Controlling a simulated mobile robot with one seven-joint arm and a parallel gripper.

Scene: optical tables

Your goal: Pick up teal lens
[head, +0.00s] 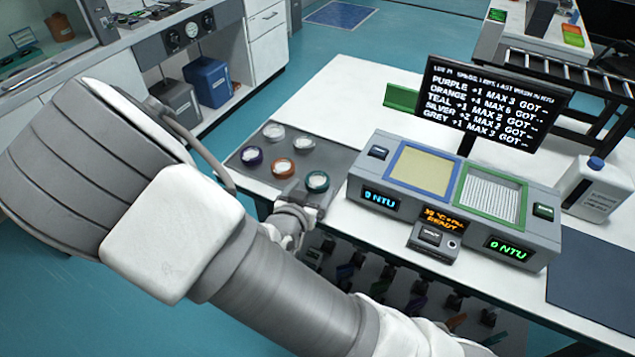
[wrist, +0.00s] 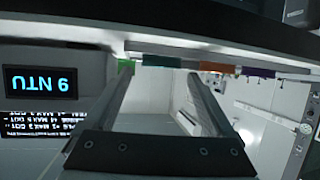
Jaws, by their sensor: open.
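The teal lens (head: 317,181) is a round disc with a teal rim, lying at the front right of a grey mat (head: 240,166) on the white table. My gripper (head: 307,192) is right at the near side of it in the head view, partly overlapping the mat's front edge. I cannot tell whether it touches the lens.
A purple lens (head: 252,155), an orange lens (head: 282,167), a silver lens (head: 274,131) and a grey lens (head: 305,143) lie close by on the mat. A grey instrument (head: 400,208) with displays stands just right.

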